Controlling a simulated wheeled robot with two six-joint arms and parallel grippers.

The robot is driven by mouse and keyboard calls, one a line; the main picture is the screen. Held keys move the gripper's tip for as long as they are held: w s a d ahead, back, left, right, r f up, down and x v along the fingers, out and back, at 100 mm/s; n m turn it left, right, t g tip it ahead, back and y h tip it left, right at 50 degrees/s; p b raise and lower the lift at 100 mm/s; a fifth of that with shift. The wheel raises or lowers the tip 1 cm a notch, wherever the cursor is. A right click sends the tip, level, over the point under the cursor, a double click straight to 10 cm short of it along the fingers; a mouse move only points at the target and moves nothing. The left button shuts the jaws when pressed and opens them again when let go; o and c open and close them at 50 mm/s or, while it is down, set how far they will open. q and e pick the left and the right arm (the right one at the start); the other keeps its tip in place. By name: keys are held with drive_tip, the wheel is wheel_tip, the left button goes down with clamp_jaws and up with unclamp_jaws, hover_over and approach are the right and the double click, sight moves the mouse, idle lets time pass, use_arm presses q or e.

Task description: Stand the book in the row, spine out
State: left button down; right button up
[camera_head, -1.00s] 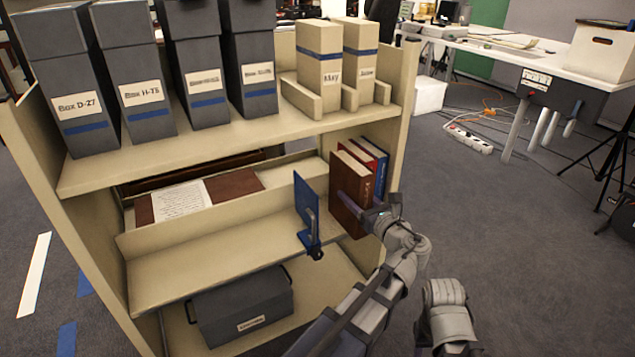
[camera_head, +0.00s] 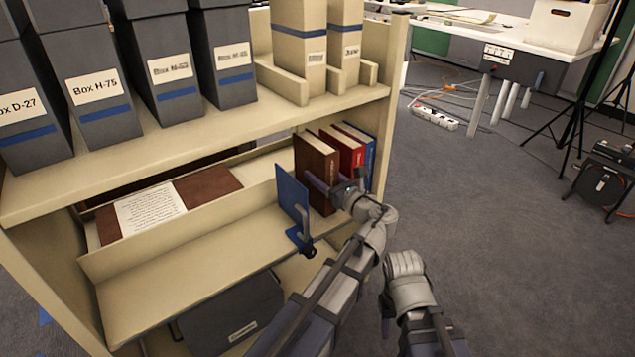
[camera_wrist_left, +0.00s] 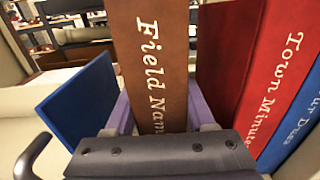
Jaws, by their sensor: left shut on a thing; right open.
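The brown book (camera_head: 314,178), lettered "Field Nam…" on its spine (camera_wrist_left: 160,70), is upright on the middle shelf with its spine facing out. It is between the blue bookend (camera_head: 291,203) on its left and the red book (camera_head: 345,150) on its right. My left gripper (camera_head: 326,186) is shut on the brown book, one finger on each side. A blue book (camera_head: 368,150) stands right of the red one, lettered "Town Minute…" (camera_wrist_left: 285,90). Whether the brown book's bottom touches the shelf is unclear. My right gripper (camera_head: 388,326) is low at the front, its fingers barely visible.
Grey boxes (camera_head: 100,100) and cream file boxes (camera_head: 300,40) stand on the top shelf above the books. The cart's right side panel (camera_head: 390,130) is close to the blue book. A dark box (camera_head: 235,310) sits below.

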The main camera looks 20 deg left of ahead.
use_arm(q)
drive_tip(key=shift+f, duration=0.5)
drive_tip(key=shift+f+b, duration=0.2)
drive_tip(key=shift+b, duration=0.15)
drive_tip(key=shift+c, duration=1.2)
unclamp_jaws()
drive_tip(key=shift+r, duration=0.1)
